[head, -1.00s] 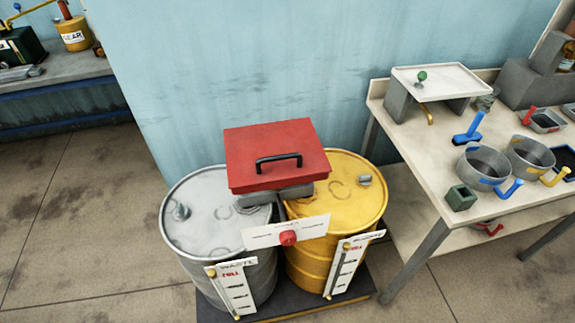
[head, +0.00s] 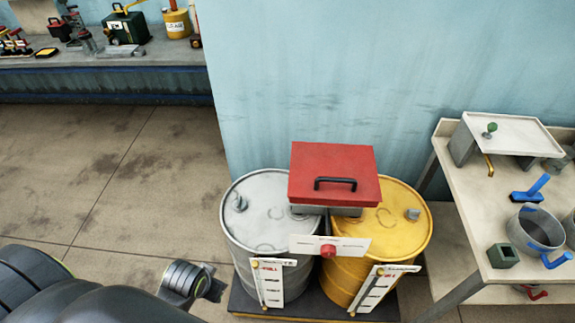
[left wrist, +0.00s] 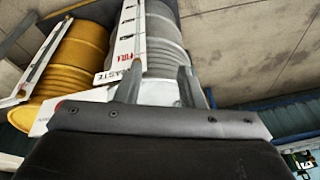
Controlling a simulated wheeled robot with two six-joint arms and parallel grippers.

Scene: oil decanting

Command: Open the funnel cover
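The red funnel cover (head: 335,160) is a flat square lid with a black handle (head: 336,184) on its front part. It is down, above the inner edges of the grey waste drum (head: 262,222) and the yellow drum (head: 395,225). My left gripper (head: 213,288) is low at the left of the grey drum, apart from the cover. In the left wrist view its two fingers (left wrist: 158,82) are spread, with nothing held between them. The cover is not clearly visible in that view. My right gripper is out of view.
A white label plate (head: 300,243) with a red knob (head: 328,251) is in front, below the cover. White level gauges stand on both drums' fronts. Open floor (head: 110,190) lies at the left.

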